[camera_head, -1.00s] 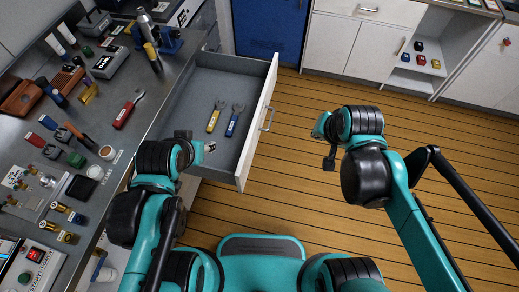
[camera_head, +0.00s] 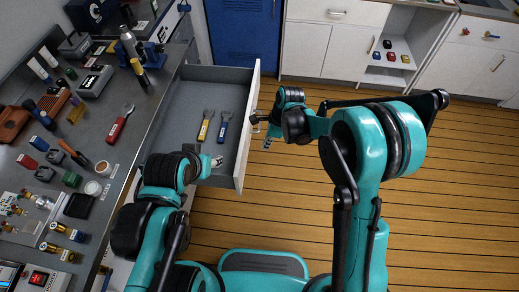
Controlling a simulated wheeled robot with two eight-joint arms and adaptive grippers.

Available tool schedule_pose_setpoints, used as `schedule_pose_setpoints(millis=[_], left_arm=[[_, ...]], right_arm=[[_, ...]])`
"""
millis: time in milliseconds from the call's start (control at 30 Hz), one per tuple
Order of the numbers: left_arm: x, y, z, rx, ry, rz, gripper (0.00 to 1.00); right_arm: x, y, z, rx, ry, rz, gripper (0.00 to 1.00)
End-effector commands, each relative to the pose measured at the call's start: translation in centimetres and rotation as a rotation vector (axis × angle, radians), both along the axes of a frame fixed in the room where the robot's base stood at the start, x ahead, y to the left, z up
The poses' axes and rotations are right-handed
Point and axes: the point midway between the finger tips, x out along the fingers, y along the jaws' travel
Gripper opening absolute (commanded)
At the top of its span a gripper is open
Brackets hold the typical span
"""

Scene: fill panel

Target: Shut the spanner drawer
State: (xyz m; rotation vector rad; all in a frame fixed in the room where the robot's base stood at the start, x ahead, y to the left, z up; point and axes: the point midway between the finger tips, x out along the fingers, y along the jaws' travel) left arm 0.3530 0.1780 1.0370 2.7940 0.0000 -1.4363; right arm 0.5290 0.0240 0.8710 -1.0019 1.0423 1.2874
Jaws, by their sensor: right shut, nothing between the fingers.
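The spanner drawer (camera_head: 184,92) stands pulled out from under the bench, its white front panel (camera_head: 249,120) facing right. A yellow-handled spanner (camera_head: 206,125) and a blue-handled spanner (camera_head: 224,126) lie inside it. My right gripper (camera_head: 261,130) is shut and empty, just outside the front panel near its handle; I cannot tell whether it touches. The gripper partly hides the handle. My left gripper (camera_head: 217,162) is over the near end of the drawer, apart from the spanners. Its fingers are too small to tell open or shut.
White cabinets (camera_head: 331,45) and a blue door (camera_head: 243,30) stand at the back. The wooden floor (camera_head: 460,160) at right is clear.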

Motion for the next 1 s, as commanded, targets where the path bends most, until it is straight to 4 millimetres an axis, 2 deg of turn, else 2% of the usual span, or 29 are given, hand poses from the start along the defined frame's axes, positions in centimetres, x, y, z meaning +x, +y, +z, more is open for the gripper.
schedule_pose_setpoints(millis=[433,600,700,1000], left_arm=[[0.0,0.0,-3.5,0.000,0.000,0.000,0.44],[0.0,0.0,-4.1,0.000,0.000,0.000,0.44],[0.0,0.0,-4.3,0.000,0.000,0.000,0.44],[0.0,0.0,-4.3,0.000,0.000,0.000,0.44]], right_arm=[[0.1,2.2,-9.1,-0.001,-0.002,0.004,0.00],[0.1,4.7,-8.9,-0.001,-0.003,0.004,0.00],[0.2,5.6,-8.8,-0.001,-0.003,0.004,0.00],[0.2,6.2,-8.7,-0.001,-0.003,0.002,0.00]])
